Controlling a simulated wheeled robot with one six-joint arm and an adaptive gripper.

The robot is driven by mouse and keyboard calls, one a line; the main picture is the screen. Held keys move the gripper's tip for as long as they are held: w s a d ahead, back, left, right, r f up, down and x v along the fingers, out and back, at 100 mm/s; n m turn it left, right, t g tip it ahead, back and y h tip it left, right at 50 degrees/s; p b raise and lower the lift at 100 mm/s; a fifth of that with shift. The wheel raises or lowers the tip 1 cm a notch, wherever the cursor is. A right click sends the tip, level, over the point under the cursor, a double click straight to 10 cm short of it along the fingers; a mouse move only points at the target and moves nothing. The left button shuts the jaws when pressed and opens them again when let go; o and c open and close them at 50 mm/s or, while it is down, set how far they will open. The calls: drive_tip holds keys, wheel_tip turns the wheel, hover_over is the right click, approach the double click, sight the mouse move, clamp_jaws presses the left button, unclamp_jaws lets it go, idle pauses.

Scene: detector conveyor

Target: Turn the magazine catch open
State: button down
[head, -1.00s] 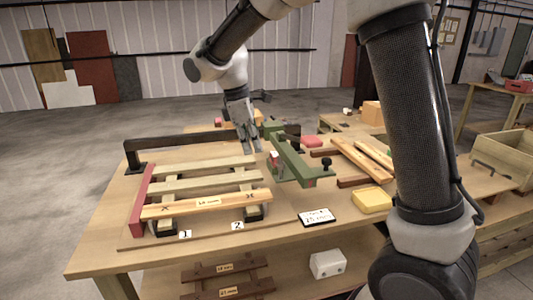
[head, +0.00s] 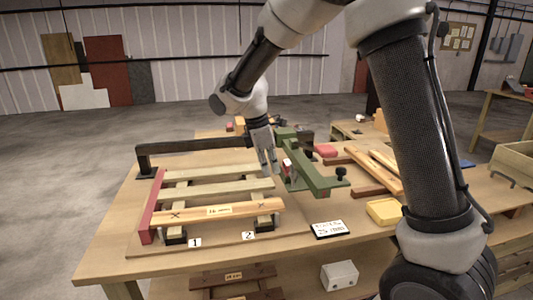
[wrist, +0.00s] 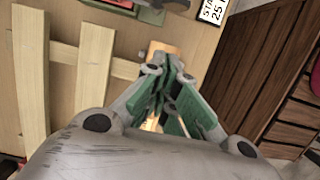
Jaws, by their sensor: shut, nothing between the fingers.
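A green tool (head: 312,172) lies on the bench right of the slatted frame. It has a black knob (head: 341,172) at its near end and a small red and white part (head: 287,166) on its left side. I cannot tell which part is the magazine catch. My gripper (head: 269,166) is shut and empty, pointing down just left of the red and white part; I cannot tell whether they touch. In the wrist view my gripper's green-padded fingers (wrist: 172,65) are together, and a green and red piece (wrist: 150,8) shows at the top edge.
A frame of pale slats (head: 215,187) lies left of the tool, with a red end rail (head: 151,205). A dark bar (head: 195,145) stands behind it. A label card (head: 329,229), a yellow box (head: 383,211) and loose boards (head: 375,170) lie to the right.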

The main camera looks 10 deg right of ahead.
sight(293, 173)
drive_tip(key=shift+d+f, duration=0.25)
drive_tip(key=shift+d, duration=0.5)
drive_tip(key=shift+d+f, duration=0.3)
drive_tip(key=shift+d, duration=0.4)
drive_tip(key=shift+d+f, duration=0.25)
drive_tip(key=shift+d, duration=0.5)
